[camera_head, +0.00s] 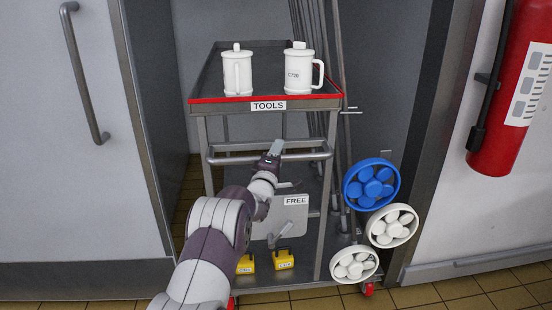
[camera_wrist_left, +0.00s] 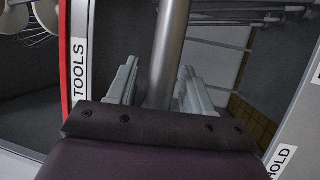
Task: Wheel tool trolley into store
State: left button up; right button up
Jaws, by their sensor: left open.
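The tool trolley (camera_head: 325,98) has a red front edge with a TOOLS label and stands in an opening between two upright frames. It also shows in the left wrist view (camera_wrist_left: 65,58). A grey handle bar (camera_head: 229,159) runs across its front below the top tray. My left gripper (camera_head: 275,150) is at the middle of this bar. In the left wrist view the bar (camera_wrist_left: 172,40) passes between the two open fingers of the gripper (camera_wrist_left: 157,88); I cannot tell whether they touch it. My right gripper is not in view.
Two white lidded mugs (camera_head: 237,72) (camera_head: 299,68) stand on the top tray. A FREE plate (camera_head: 292,216) and yellow blocks (camera_head: 284,259) are low on the trolley. Blue (camera_head: 371,184) and white round parts (camera_head: 391,226) sit at its right. A fire extinguisher (camera_head: 505,90) hangs far right.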

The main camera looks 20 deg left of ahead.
pick_arm(q)
jog(key=p+v, duration=0.1)
jog(key=v, duration=1.1)
jog(key=shift+s+p, duration=0.3)
jog(key=shift+p, duration=0.05)
jog(key=shift+f, duration=0.15)
